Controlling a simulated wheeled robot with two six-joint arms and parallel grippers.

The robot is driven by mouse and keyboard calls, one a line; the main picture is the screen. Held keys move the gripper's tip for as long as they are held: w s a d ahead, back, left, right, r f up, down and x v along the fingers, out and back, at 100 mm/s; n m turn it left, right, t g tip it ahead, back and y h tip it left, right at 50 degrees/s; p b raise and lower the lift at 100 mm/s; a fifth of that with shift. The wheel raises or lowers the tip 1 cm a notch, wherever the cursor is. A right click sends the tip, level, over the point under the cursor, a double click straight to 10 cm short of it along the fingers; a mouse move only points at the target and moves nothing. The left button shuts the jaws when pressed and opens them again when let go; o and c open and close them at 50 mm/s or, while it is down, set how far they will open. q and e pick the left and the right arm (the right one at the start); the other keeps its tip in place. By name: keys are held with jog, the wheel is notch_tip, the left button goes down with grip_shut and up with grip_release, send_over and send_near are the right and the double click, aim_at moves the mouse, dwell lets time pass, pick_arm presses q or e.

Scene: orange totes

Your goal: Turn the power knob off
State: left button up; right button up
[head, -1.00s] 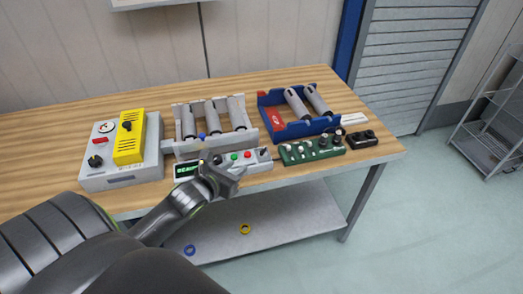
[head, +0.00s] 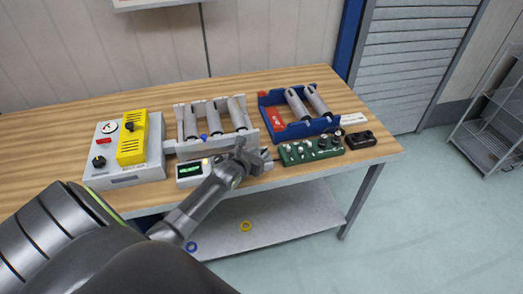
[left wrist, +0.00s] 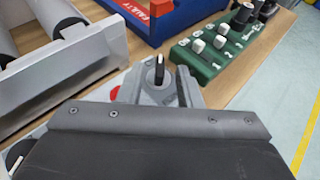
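A small black knob (left wrist: 159,70) with a white pointer line stands at the right end of the grey control panel (left wrist: 39,132). My left gripper (left wrist: 160,86) is open, with one grey finger on each side of the knob; whether they touch it I cannot tell. In the head view my left gripper (head: 259,155) is over the panel's right end and hides most of the knob. The panel's lit green display (head: 189,170) shows at its left end. No label on the knob is readable. My right gripper is not in view.
A grey box (head: 125,181) with another black knob (head: 99,162) and a yellow unit (head: 131,150) stands at left. A grey rack (head: 183,150) of cylinders is behind the panel. A blue bin (head: 329,122), green board (head: 311,150) and black block (head: 360,139) are at right.

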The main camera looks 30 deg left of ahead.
pick_arm(q)
jog(key=shift+x, duration=1.05)
grip_shut()
